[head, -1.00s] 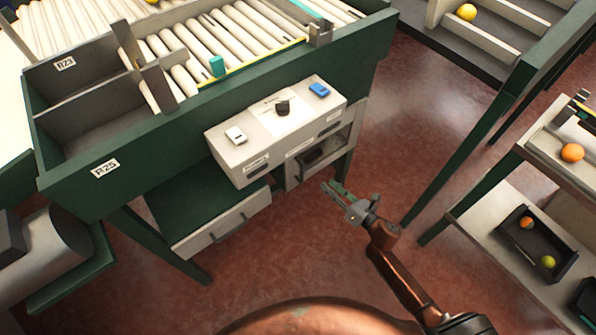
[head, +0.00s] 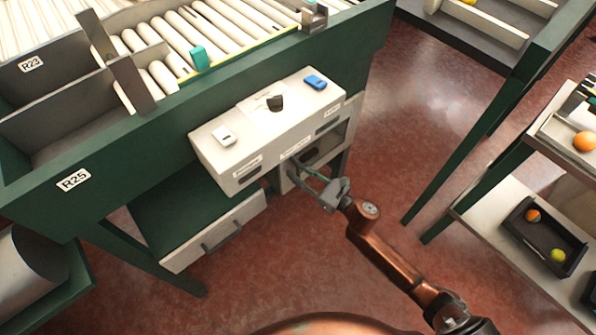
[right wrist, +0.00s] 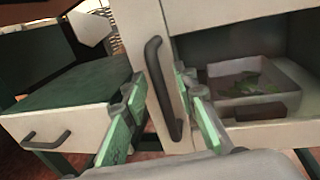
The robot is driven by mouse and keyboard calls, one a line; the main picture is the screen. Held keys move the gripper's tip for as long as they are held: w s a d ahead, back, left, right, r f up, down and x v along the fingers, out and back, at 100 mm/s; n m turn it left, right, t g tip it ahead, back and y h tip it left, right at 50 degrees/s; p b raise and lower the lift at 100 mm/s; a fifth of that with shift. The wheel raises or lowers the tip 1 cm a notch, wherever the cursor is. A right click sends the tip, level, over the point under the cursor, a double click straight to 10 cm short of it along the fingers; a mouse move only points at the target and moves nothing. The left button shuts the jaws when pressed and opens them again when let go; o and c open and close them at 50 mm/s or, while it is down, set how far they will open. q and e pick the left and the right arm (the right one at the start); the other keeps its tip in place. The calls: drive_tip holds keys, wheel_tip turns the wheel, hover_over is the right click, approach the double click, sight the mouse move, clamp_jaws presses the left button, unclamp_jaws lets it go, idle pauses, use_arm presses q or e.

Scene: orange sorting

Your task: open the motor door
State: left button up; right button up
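The motor door is a pale panel (right wrist: 150,30) with a dark vertical bar handle (right wrist: 164,92) in the right wrist view, on the cabinet below the control box. To its right a compartment (right wrist: 290,135) shows an open space with a pale tray (right wrist: 262,84) inside. I cannot tell for sure whether the door is ajar. My right gripper (head: 312,181) is at the cabinet front in the head view. In the right wrist view its green fingers (right wrist: 160,84) are apart, one on each side of the handle; contact is not clear. My left gripper is not in view.
The control box (head: 262,142) with a black knob (head: 275,102) is just above. A drawer (head: 215,232) is left of the cabinet. Green table legs (head: 455,145) and a shelf with a dark tray (head: 520,240) stand at right. The red floor between is clear.

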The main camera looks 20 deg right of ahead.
drive_tip(key=shift+c, duration=0.4)
clamp_jaws()
idle(0.4)
